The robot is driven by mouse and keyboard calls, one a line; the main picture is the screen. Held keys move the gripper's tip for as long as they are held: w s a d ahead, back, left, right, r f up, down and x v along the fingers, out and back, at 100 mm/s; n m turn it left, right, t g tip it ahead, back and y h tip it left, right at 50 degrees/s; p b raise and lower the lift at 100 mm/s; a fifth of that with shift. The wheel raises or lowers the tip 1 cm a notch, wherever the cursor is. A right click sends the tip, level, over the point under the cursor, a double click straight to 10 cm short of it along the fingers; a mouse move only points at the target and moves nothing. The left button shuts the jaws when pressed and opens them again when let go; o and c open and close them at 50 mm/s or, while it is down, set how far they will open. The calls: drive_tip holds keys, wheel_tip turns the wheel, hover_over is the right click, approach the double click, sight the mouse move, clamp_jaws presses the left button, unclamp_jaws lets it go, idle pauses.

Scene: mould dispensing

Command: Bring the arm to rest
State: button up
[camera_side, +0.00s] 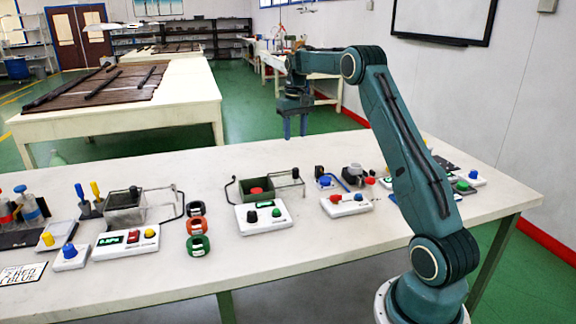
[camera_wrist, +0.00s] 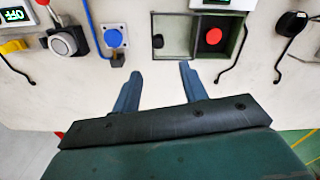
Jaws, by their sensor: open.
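My gripper (camera_side: 295,128) hangs at the end of my arm, over the far side of the white table (camera_side: 330,262) in the side view. In the wrist view my gripper (camera_wrist: 158,75) has its two blue fingers apart, with nothing between them. The fingers point toward a green box with a red knob (camera_wrist: 213,37) and a blue-buttoned unit (camera_wrist: 114,40), and look apart from both. The box with the red knob (camera_side: 257,188) also shows in the side view, below and left of my gripper.
White control boxes stand along the table, one with a green display (camera_side: 265,217) and one with a red button (camera_side: 346,204). Colored rings (camera_side: 197,226), a grey bin (camera_side: 125,211) and bent wire handles stand left. The table's front strip is clear.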

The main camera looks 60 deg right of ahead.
drive_tip(key=s+a+r+n+t, duration=0.1)
drive_tip(key=s+a+r, duration=0.25)
drive_tip(key=a, duration=0.35)
drive_tip(key=s+a+r+n+t, duration=0.1)
drive_tip(key=s+a+r, duration=0.1)
drive_tip(key=a+r, duration=0.45)
drive_tip(key=s+a+r+n, duration=0.1)
drive_tip(key=s+a+r, duration=0.1)
drive_tip(key=a, duration=0.7)
drive_tip(key=s+a+f+n+t, duration=0.1)
drive_tip(key=s+a+f, duration=0.1)
drive_tip(key=s+a, duration=0.5)
drive_tip(key=s+a+f+n+t, duration=0.2)
drive_tip(key=s+a, duration=0.4)
drive_tip(key=s, duration=0.6)
drive_tip(key=shift+s+a+f+t, duration=0.3)
drive_tip(key=shift+s+a+f, duration=0.1)
drive_tip(key=shift+f, duration=0.15)
